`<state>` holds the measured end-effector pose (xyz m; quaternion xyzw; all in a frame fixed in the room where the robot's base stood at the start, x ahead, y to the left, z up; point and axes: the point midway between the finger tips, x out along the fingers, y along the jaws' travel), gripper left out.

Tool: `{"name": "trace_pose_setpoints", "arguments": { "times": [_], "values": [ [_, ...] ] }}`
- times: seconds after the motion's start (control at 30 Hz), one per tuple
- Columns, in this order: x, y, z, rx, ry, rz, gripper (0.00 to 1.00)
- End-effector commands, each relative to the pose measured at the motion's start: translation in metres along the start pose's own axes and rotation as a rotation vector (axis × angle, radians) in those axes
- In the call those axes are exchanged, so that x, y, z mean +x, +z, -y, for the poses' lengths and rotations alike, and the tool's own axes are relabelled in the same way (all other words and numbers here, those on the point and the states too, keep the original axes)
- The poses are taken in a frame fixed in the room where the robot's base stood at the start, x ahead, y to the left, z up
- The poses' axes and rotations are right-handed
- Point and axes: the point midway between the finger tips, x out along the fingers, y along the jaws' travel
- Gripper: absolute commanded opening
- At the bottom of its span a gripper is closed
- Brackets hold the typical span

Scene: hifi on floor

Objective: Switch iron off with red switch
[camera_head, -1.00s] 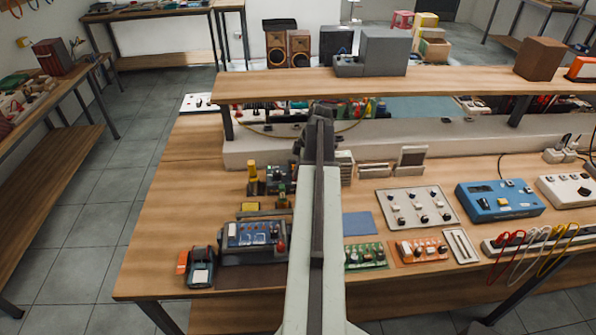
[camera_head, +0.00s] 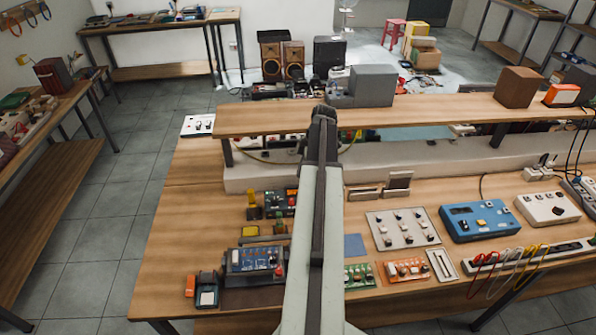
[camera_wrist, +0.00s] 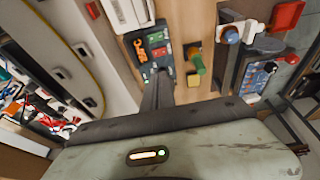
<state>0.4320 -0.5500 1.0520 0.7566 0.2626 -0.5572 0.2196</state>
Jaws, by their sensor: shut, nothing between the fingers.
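My gripper (camera_wrist: 158,92) is shut and empty in the wrist view, its fingers pointing at a small dark device. In the head view my arm runs up the middle and hides part of the bench. The small dark device (camera_wrist: 150,48) has an orange display and green and red buttons; it also shows left of my arm in the head view (camera_head: 284,202). A blue-fronted unit (camera_head: 254,262) with knobs and a red part (camera_head: 279,271) stands nearer; it also shows at the right of the wrist view (camera_wrist: 262,72). I cannot tell which is the iron's unit.
A raised wooden shelf (camera_head: 440,111) crosses behind the bench. Yellow parts (camera_head: 252,230) stand near the dark device. Switch panel (camera_head: 403,229), blue box (camera_head: 480,221) and small boards (camera_head: 404,270) lie to the right. Bare wood (camera_head: 190,225) is at the left.

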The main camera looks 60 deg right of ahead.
Motion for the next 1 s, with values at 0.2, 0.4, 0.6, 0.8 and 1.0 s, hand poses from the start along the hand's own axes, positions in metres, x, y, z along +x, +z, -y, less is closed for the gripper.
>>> {"name": "trace_pose_setpoints", "arguments": {
  "times": [0.2, 0.4, 0.6, 0.8, 1.0],
  "values": [
    [-0.003, -0.001, -0.003, -0.001, 0.001, -0.002, 0.00],
    [-0.001, -0.001, -0.004, -0.001, 0.001, -0.002, 0.00],
    [0.010, 0.000, -0.003, -0.002, 0.001, -0.002, 0.00],
    [0.043, 0.002, -0.003, -0.002, 0.001, -0.002, 0.00],
    [0.088, 0.002, -0.003, -0.004, 0.001, -0.002, 0.00]
  ]
}}
